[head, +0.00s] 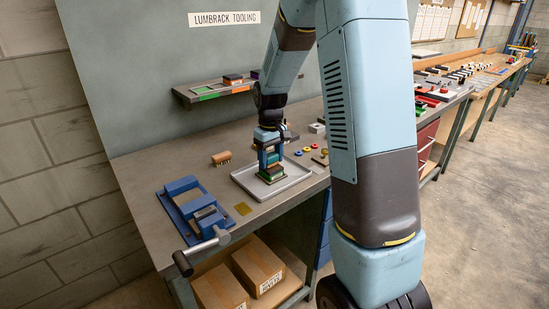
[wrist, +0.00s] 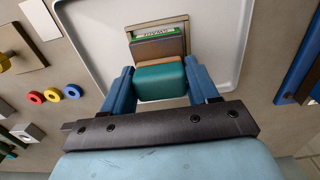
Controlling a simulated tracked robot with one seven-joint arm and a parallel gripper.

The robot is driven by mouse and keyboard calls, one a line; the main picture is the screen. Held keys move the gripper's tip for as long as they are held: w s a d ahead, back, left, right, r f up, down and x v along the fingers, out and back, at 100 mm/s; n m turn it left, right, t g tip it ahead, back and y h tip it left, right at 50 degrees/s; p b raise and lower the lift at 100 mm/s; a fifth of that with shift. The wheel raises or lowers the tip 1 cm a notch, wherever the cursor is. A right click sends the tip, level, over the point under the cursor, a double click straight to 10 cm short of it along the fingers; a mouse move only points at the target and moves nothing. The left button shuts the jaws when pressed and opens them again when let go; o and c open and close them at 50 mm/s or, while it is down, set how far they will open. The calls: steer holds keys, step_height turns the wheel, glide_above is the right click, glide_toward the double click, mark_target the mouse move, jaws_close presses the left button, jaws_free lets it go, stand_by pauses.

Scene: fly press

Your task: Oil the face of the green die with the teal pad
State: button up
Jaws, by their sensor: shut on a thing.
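My gripper (head: 269,160) is low over the light tray (head: 243,181). Its two blue fingers (wrist: 160,84) are shut on the teal pad (wrist: 160,82), one at each side. A brown-grey layer shows just beyond the teal part. The green die (wrist: 152,34) shows as a green strip with pale lettering, inside a brass-coloured frame on the tray. It also shows as green below the fingers in the head view (head: 270,170). The pad and brown layer hide most of the die's face. I cannot tell whether the pad touches it.
A brush (head: 221,158) lies behind. Small coloured rings (wrist: 53,95) lie beside the tray. A shelf (head: 215,91) holding coloured pieces is on the wall. The tray's near part is clear.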

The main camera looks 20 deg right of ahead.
steer(key=shift+s+a+f, duration=0.1)
steer(key=shift+s+a, duration=0.2)
steer(key=shift+a, duration=0.55)
steer(key=shift+s+a, duration=0.3)
steer(key=shift+a, duration=0.5)
step_height(320, 180, up, 8)
steer(key=shift+f, duration=0.2)
